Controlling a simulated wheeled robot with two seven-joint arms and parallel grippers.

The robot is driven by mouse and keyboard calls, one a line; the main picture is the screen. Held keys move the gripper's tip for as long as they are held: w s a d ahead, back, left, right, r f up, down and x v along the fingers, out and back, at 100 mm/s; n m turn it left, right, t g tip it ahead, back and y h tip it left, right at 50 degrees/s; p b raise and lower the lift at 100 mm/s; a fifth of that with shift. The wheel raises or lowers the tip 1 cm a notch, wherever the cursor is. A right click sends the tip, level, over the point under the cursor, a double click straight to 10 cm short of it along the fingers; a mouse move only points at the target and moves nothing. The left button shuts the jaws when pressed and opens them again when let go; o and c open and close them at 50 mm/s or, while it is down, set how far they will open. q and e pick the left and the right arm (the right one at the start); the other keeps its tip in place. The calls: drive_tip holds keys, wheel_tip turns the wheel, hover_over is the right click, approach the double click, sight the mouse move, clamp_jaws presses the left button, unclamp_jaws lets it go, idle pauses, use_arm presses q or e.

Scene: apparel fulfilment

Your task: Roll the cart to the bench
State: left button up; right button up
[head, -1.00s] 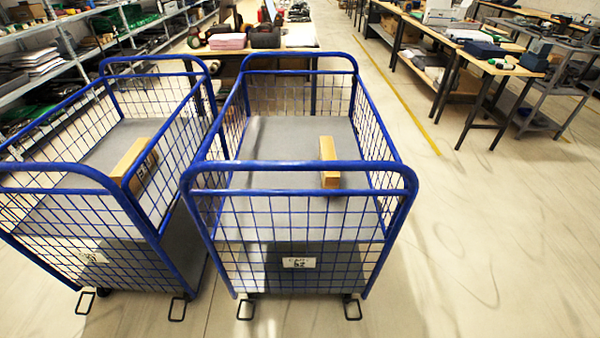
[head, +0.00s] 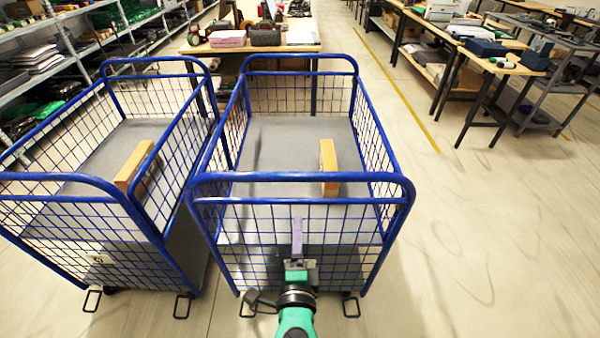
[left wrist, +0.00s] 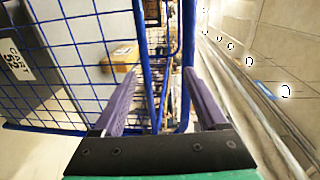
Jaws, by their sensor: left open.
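Two blue wire-mesh carts stand side by side on the floor, the right cart (head: 402,195) straight ahead and the left cart (head: 70,178) close beside it. My left gripper (head: 297,225) is raised at the near end of the right cart, just below its top handle rail. In the left wrist view the purple fingers (left wrist: 160,85) are apart, with blue cart tubes showing beyond and between them; I cannot tell whether they touch. A "CART 52" label (left wrist: 18,62) shows there. A wooden bench (head: 205,49) stands behind the carts. My right gripper is not in view.
A brown box (head: 328,165) lies in the right cart, and another box (head: 134,165) in the left cart. Shelves (head: 75,55) line the left side. Workbenches (head: 510,68) stand at the right. The floor right of the carts is clear, with a yellow line (head: 400,92).

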use_arm(q)
drive_tip(key=t, duration=0.1)
approach(300, 178)
drive_tip(key=w, duration=0.6)
drive_tip(key=w+b, duration=0.1)
drive_tip(key=w, duration=0.3)
drive_tip(key=shift+f, duration=0.35)
clamp_jaws()
drive_tip(key=shift+r, duration=0.1)
drive_tip(key=shift+w+r, duration=0.15)
drive_tip(key=shift+r, duration=0.05)
idle(0.7)
